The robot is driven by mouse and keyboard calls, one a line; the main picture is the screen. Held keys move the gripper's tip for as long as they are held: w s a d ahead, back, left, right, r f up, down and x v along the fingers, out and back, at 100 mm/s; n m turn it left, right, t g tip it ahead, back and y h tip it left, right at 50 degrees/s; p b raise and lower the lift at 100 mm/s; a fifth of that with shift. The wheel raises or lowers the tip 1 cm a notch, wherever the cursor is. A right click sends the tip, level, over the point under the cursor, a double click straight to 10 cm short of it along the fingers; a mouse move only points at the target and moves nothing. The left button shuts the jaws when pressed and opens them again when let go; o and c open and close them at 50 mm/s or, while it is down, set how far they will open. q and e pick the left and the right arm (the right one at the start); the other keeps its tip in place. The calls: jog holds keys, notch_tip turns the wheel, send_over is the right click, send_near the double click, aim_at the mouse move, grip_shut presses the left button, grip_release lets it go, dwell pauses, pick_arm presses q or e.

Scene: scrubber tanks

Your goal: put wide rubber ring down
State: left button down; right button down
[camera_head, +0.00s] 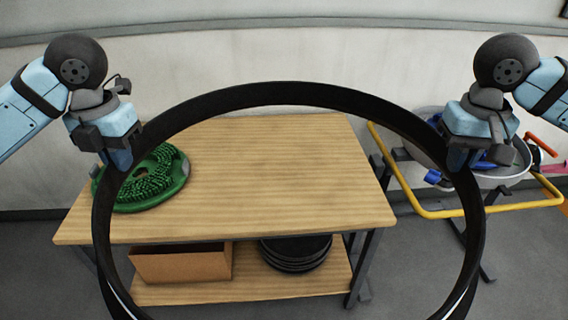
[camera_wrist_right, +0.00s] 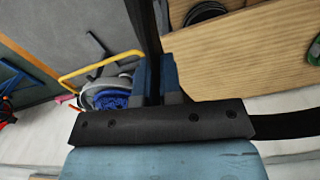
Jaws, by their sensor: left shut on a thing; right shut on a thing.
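The wide rubber ring (camera_head: 285,94) is a large black hoop, held up in front of the wooden table in the head view. My left gripper (camera_head: 118,160) is shut on the ring's left side. My right gripper (camera_head: 458,160) is shut on its right side. In the right wrist view, the ring (camera_wrist_right: 148,30) shows as a black band between the fingers of my right gripper (camera_wrist_right: 153,78). The ring's lowest part is cut off at the bottom of the head view.
The wooden table (camera_head: 270,185) has a green bristled disc (camera_head: 150,180) at its left; its middle and right are clear. Its lower shelf bears a cardboard box (camera_head: 182,264) and black round discs (camera_head: 295,254). A yellow-railed cart (camera_head: 440,213) with a grey basin (camera_head: 515,172) stands at right.

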pick_arm(q)
jog(key=shift+s+a, duration=0.15)
jog(key=shift+a, duration=0.25)
pick_arm(e)
jog(key=shift+s+a, duration=0.1)
jog(key=shift+s, duration=0.05)
jog(key=shift+f, duration=0.1)
